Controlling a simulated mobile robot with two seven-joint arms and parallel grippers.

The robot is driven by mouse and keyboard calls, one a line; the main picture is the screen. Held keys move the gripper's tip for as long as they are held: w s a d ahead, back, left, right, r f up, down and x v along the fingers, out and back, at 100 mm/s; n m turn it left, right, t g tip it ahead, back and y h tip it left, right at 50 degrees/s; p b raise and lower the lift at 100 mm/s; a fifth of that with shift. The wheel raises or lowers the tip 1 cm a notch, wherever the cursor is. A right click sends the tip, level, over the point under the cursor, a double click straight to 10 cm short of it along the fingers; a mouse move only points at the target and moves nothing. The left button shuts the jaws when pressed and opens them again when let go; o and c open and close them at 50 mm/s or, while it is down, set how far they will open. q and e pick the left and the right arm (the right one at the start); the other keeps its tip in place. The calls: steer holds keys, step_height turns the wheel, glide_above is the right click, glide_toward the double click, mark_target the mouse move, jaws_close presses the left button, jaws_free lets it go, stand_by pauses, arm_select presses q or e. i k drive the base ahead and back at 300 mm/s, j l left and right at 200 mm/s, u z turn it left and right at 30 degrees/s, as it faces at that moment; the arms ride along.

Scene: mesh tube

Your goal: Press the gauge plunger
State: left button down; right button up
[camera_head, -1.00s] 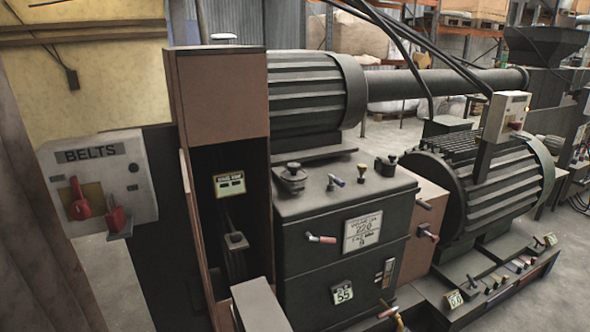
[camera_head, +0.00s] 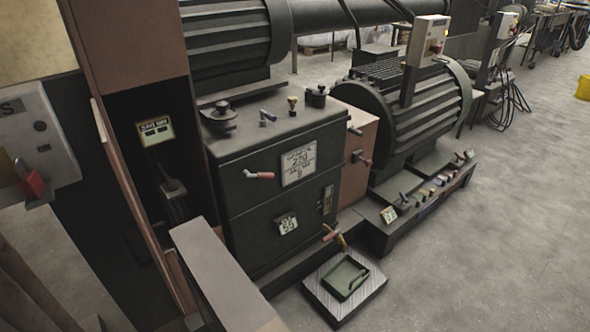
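I cannot tell for sure which part is the gauge plunger. On top of the dark green machine cabinet (camera_head: 285,205) stand a small brass-topped fitting (camera_head: 292,104), a dark round knob (camera_head: 317,95), a blue-tipped lever (camera_head: 267,117) and a wide dark cap (camera_head: 220,118). The cabinet front carries a red-tipped handle (camera_head: 260,175), a white number plate (camera_head: 298,163), a narrow upright gauge-like plate (camera_head: 327,200) and a brass tap (camera_head: 333,235) low at its right. Neither of my grippers shows.
A dark tray (camera_head: 346,279) lies on a low platform (camera_head: 318,292) before the cabinet. A brown column (camera_head: 125,45) and a grey ledge (camera_head: 215,265) stand left of the cabinet. A ribbed motor (camera_head: 420,115) and several small levers are right. Concrete floor (camera_head: 480,260) is clear at lower right.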

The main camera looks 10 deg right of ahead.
mark_target(172, 186)
steer(key=i+l, duration=0.15)
steer(key=l, duration=0.25)
steer(key=i+l+u, duration=0.15)
steer(key=l, duration=0.25)
steer(key=i+l, duration=0.15)
steer(key=l, duration=0.25)
steer(key=i+l+u, duration=0.15)
steer(key=l, duration=0.25)
steer(key=i+l, duration=0.1)
steer(key=l, duration=0.3)
steer(key=i+l+u, duration=0.15)
steer(key=l, duration=0.3)
